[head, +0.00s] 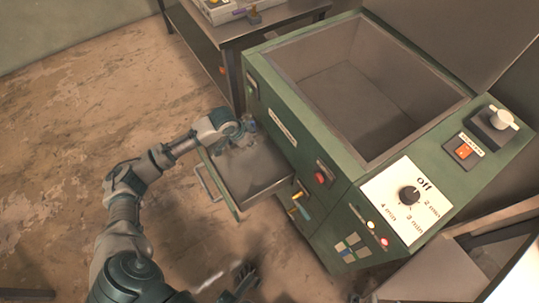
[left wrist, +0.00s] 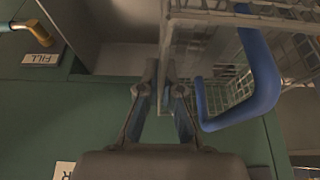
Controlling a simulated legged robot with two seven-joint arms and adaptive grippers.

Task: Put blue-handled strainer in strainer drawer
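The blue-handled strainer (left wrist: 235,85) is a wire-mesh basket with a thick blue U-shaped handle on the right of the left wrist view. My left gripper (left wrist: 162,75) has its fingertips close together on the basket's left edge, not on the blue handle. In the head view my left gripper (head: 236,130) is at the far left corner of the pulled-out strainer drawer (head: 262,190), with a small bit of blue beside it. The drawer is a shallow grey tray in the green machine's side. How far the basket sits inside it is unclear. A dark, blurred shape at the bottom may be my right gripper (head: 242,280).
The green machine (head: 283,125) has an open chamber, a dial (head: 408,196) and buttons. A metal table (head: 245,28) stands behind. The floor (head: 90,110) at left is clear.

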